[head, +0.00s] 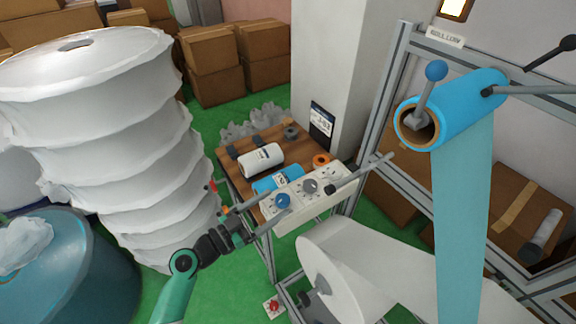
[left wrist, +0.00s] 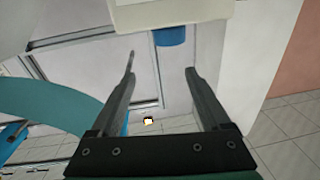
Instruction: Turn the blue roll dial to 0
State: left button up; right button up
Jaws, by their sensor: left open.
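The blue dial (head: 283,200) sits on the sloping face of a cream control box (head: 300,208), at its left end. A grey dial (head: 310,186) is to its right, with printed marks around it. My left gripper (head: 274,206) is open, with its two fingers reaching toward the box beside the blue dial. In the left wrist view the blue dial (left wrist: 170,36) hangs below the edge of the cream box (left wrist: 165,13). It lies just beyond and between the open fingertips (left wrist: 160,64), apparently apart from them. The dial's pointer setting is too small to read. My right gripper is not in view.
A wooden table (head: 231,158) behind the box holds white and blue rolls. A tall white stack (head: 130,140) stands left of my arm. A large white roll (head: 335,270) lies in front, and a blue roll (head: 465,108) hangs on a frame at right.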

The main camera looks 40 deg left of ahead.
aim_at(291, 198)
pick_arm(q)
jog(key=s+a+f+n+y, duration=0.1)
jog(key=s+f, duration=0.3)
jog(key=w, duration=0.8)
jog(key=w+r, duration=0.1)
jog(key=w, duration=0.3)
jog(key=shift+w+d, duration=0.15)
jog(key=shift+w, duration=0.2)
grip_shut()
